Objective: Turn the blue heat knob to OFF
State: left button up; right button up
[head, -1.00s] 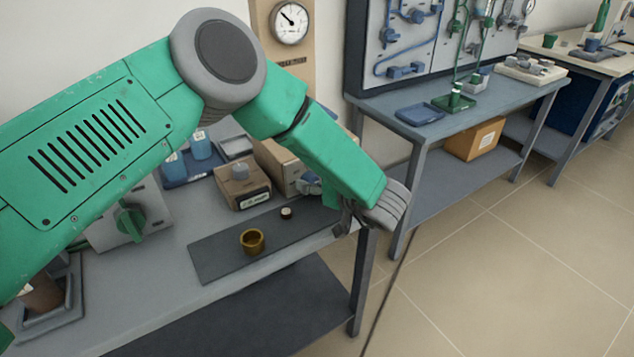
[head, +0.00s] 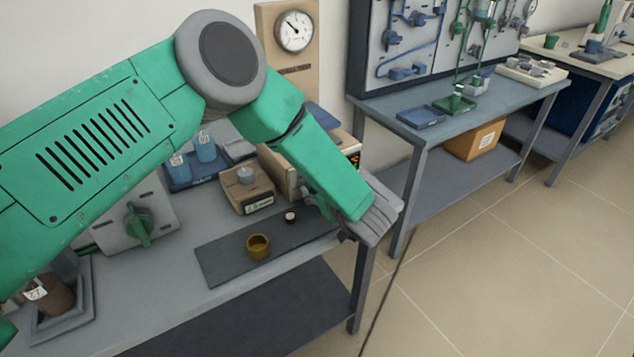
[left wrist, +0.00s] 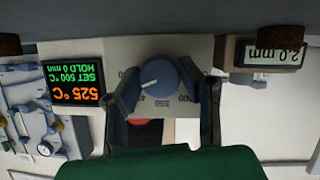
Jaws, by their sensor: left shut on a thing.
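The blue heat knob (left wrist: 160,83) is on the pale furnace panel in the left wrist view, which is upside down. Its white pointer mark faces left and slightly down in that picture; the scale lettering around it is partly covered and hard to read. My left gripper (left wrist: 161,88) is shut on the knob, one finger on each side. Beside it, the furnace display (left wrist: 76,84) reads 525 °C, SET 500 °C, HOLD 0 min. In the head view my left gripper (head: 328,205) is at the tan furnace (head: 281,173); my arm hides the knob there. My right gripper is not in view.
Another bench (head: 490,110) stands to the right, with open floor in front.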

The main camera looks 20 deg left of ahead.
pick_arm(q)
jog(key=shift+n+t+h+p, duration=0.35)
jog(key=shift+n+t+h, duration=0.05)
jog(key=shift+n, duration=0.4)
jog(key=o, duration=1.1)
jog(key=shift+d, duration=0.1)
jog(key=v, duration=1.2)
jog(key=shift+s+f, duration=0.15)
jog(key=shift+f, duration=0.05)
